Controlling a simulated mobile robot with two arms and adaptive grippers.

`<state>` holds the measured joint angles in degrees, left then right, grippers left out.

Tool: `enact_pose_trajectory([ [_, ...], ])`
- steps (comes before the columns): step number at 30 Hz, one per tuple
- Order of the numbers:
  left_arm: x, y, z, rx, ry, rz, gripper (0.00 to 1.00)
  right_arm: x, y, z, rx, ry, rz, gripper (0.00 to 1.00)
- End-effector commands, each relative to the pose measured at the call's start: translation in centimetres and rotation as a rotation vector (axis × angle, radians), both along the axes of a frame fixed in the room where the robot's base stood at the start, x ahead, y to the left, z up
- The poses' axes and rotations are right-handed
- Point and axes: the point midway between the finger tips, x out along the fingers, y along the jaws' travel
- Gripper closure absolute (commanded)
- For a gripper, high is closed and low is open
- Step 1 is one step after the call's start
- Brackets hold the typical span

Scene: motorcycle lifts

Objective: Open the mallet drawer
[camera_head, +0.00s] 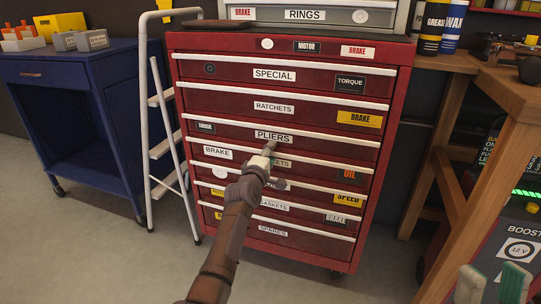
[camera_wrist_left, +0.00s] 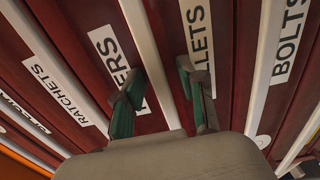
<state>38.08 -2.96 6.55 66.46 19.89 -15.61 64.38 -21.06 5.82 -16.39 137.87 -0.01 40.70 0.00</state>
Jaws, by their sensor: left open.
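The mallet drawer (camera_head: 322,169) is a red drawer in the tool chest, below the pliers drawer (camera_head: 330,141). It looks shut. Its label is partly hidden by my left gripper (camera_head: 268,152); in the left wrist view the label (camera_wrist_left: 198,45) shows only "LLETS". My left gripper (camera_wrist_left: 164,100) is open at the chest front. Its green-padded fingers are on either side of the white handle strip (camera_wrist_left: 150,55) between the PLIERS and mallet labels. Whether they touch it, I cannot tell. My right gripper (camera_head: 492,285) is open and empty at the bottom right.
A white stepladder (camera_head: 155,130) and a blue cart (camera_head: 75,110) stand left of the chest. A wooden workbench (camera_head: 500,120) stands at right, with a booster unit (camera_head: 510,250) below it. Grey floor in front is clear.

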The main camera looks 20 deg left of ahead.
Motion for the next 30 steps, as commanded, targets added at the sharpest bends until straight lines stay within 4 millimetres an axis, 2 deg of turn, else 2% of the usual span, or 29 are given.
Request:
enact_pose_trajectory([
  [4, 0.0, 0.0, 0.0, 0.0, 0.0, 0.0, 0.59, 0.0, 0.0, 0.0, 0.0, 0.0, 0.0, 0.6],
  [5, 0.0, 0.0, 0.0, 0.0, 0.0, 0.0, 0.63, 0.0, 0.0, 0.0, 0.0, 0.001, 0.0, 0.6],
  [9, 0.0, 0.0, 0.0, 0.0, 0.001, 0.0, 0.86, 0.0, 0.0, 0.0, 0.0, 0.001, 0.0, 0.6],
  [12, 0.0, 0.0, 0.0, 0.0, 0.001, 0.0, 1.0, 0.0, 0.0, 0.0, 0.0, 0.001, 0.0, 0.6],
  [26, -0.1, 0.0, 0.0, 0.0, 0.002, 0.0, 1.0, 0.2, 0.0, 0.1, -0.004, 0.01, -0.001, 0.6],
  [30, -0.5, 0.0, 0.0, -0.001, 0.003, 0.0, 1.0, 2.0, 0.4, -0.6, -0.036, 0.12, -0.006, 0.6],
])
